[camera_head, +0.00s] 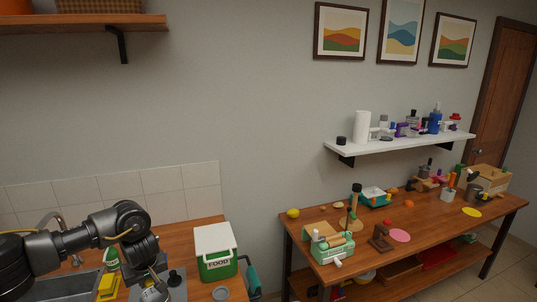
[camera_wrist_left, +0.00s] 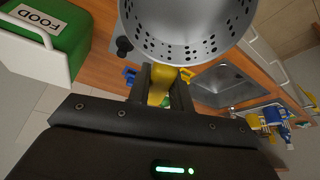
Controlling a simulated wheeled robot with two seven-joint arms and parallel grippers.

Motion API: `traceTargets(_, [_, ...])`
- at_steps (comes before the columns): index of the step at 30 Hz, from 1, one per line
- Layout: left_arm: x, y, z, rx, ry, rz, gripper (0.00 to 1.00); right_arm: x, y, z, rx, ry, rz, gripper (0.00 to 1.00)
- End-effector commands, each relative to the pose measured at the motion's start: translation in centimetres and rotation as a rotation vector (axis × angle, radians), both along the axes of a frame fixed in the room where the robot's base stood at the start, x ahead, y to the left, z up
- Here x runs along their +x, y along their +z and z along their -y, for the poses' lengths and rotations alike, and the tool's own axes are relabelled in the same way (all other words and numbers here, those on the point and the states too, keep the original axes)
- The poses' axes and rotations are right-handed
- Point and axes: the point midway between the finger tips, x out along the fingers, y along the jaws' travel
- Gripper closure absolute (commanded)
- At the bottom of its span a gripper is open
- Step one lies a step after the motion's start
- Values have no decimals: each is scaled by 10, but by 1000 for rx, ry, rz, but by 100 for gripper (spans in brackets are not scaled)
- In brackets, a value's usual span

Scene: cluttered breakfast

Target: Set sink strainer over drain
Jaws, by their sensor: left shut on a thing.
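A grey metal strainer (camera_wrist_left: 190,35) with rows of holes fills the top of the left wrist view, close to the camera and partly cut off. My left gripper (camera_wrist_left: 163,80) is shut on a yellow-gold part that sits against the strainer's near side and looks like its knob. In the head view my left gripper (camera_head: 152,288) is low at the bottom edge, over the counter and right of the sink (camera_head: 62,290). The sink also shows in the left wrist view (camera_wrist_left: 225,88). I cannot make out the drain. My right gripper is not in view.
A green and white FOOD box (camera_head: 216,255) stands on the counter right of my arm. A yellow object (camera_head: 108,288) and a green-and-white container (camera_head: 112,257) are by the sink. A grey plate with a black knob (camera_head: 174,278) is close to the gripper. A cluttered table stands farther right.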

Motion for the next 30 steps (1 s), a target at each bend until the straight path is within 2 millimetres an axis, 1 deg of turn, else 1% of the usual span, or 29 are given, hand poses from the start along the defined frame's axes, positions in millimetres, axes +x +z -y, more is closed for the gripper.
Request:
traceTargets(1, [3, 7, 12, 2, -39, 4, 100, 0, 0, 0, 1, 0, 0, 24])
traceTargets(5, [7, 23, 47, -1, -150, 2, 100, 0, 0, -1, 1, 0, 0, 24])
traceTargets(8, [9, 39, 81, 0, -260, 3, 100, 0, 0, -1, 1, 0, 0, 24])
traceTargets(9, [8, 47, 96, 1, -311, 4, 100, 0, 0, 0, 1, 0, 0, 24])
traceTargets(11, [7, 59, 120, 3, -394, 5, 100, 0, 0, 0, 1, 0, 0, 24])
traceTargets(12, [4, 67, 136, 4, -452, 5, 100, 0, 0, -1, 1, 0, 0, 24])
traceTargets(14, [-2, 78, 164, 4, -549, 5, 100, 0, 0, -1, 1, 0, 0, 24])
traceTargets(15, [-8, 85, 182, 3, -617, 4, 100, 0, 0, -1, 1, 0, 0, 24])
traceTargets(17, [-18, 95, 208, 3, -718, 3, 100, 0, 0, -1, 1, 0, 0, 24])
traceTargets(18, [-26, 101, 224, 2, -785, 3, 100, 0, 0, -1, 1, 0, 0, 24])
traceTargets(20, [-39, 108, 246, 0, -879, 3, 100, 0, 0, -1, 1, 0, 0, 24])
traceTargets(21, [-48, 111, 258, 1, -941, 3, 100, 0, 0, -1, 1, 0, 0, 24])
traceTargets(23, [-63, 114, 274, 1, -1028, 2, 100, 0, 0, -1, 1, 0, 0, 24])
traceTargets(25, [-82, 116, 290, 0, -1132, 1, 100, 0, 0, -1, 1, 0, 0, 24])
traceTargets(27, [-102, 115, 301, 2, -1234, 0, 100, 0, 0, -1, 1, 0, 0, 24])
traceTargets(30, [-129, 110, 308, -1, -1363, 0, 100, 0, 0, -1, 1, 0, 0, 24])
